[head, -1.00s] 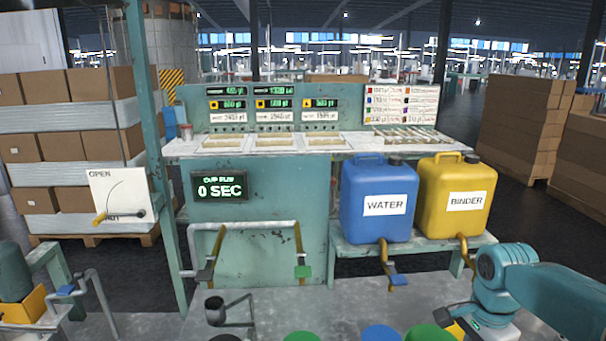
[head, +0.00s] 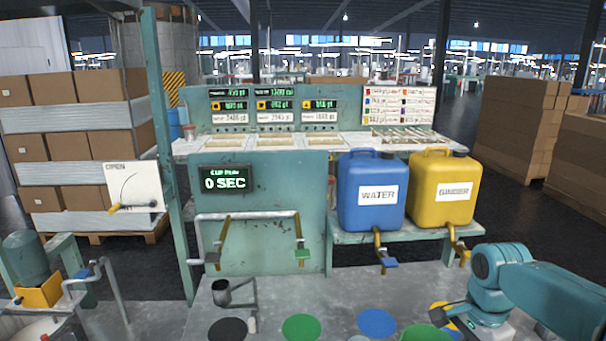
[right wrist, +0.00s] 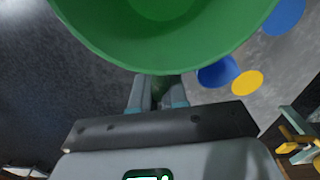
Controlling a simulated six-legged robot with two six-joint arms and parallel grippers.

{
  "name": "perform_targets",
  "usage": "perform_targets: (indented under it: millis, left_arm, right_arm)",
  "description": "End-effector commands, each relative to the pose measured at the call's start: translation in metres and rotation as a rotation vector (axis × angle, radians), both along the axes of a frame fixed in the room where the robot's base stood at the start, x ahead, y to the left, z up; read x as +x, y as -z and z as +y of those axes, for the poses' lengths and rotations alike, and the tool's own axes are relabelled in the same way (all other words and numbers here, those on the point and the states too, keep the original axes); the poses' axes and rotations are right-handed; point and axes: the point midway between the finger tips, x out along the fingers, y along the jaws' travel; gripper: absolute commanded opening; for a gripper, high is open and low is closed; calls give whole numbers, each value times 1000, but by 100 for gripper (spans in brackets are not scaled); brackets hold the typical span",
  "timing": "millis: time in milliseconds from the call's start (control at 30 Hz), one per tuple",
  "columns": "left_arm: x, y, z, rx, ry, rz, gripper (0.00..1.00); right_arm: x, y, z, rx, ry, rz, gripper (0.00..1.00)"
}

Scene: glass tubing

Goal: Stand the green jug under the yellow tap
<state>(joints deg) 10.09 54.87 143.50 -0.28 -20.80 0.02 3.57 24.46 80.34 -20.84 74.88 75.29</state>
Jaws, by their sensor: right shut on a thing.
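The green jug (right wrist: 165,45) fills the top of the right wrist view, its wide round rim toward the camera. My right gripper (right wrist: 157,92) is shut on the jug's near side. In the head view the jug (head: 424,333) shows at the bottom edge, left of my right arm, its lower part cut off. The yellow tap (head: 462,256) is under the yellow can (head: 444,188), up and to the right of the jug. The jug is apart from it. My left gripper is not in view.
Black (head: 228,330), green (head: 301,327), blue (head: 377,322) and yellow (head: 443,310) discs show on the grey worktop (head: 335,300). A blue can (head: 370,190) with a blue tap (head: 388,262) stands left of the yellow can.

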Motion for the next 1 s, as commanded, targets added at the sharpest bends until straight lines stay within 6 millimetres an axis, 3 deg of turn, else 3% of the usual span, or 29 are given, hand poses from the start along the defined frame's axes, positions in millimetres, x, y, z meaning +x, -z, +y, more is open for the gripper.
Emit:
perform_targets:
  millis: [33, 267, 500, 733, 1000]
  left_arm:
    - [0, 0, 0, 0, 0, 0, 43]
    - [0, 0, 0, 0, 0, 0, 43]
    - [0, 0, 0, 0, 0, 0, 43]
    - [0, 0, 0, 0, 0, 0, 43]
    - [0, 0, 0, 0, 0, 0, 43]
  right_arm:
    - [0, 3, 15, 2, -34, 2, 0]
    - [-13, 34, 54, 1, -224, 4, 0]
    - [-32, 79, 93, 2, -704, 5, 0]
    - [-40, 105, 106, 0, -1122, 1, 0]
    - [-35, 105, 108, -1, -1284, -1, 0]
